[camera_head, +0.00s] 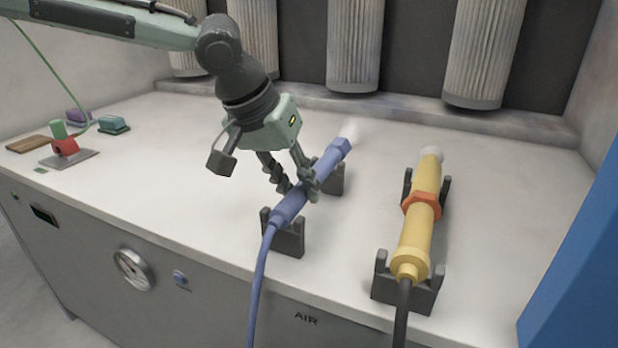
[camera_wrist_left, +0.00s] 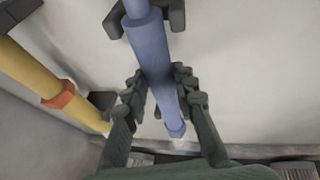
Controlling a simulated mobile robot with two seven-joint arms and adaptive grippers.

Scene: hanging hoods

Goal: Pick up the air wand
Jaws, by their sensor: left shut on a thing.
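The blue wand (camera_head: 324,172) lies along two dark forked rests, the front rest (camera_head: 284,238) and a rear one partly hidden behind it. I cannot tell whether it touches them or sits slightly above. A pale haze shows at its far tip. A blue hose (camera_head: 256,290) runs from its near end over the table's front edge. My left gripper (camera_head: 300,192) comes down from above and is shut on the wand's middle. The left wrist view shows the fingers (camera_wrist_left: 158,80) on both sides of the blue wand (camera_wrist_left: 150,45). My right gripper is out of view.
A yellow tool (camera_head: 420,215) with an orange collar lies on its own rests to the right. Pleated filters (camera_head: 355,45) hang at the back. A red and green fixture (camera_head: 64,145) and small blocks stand far left. The table between them is clear.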

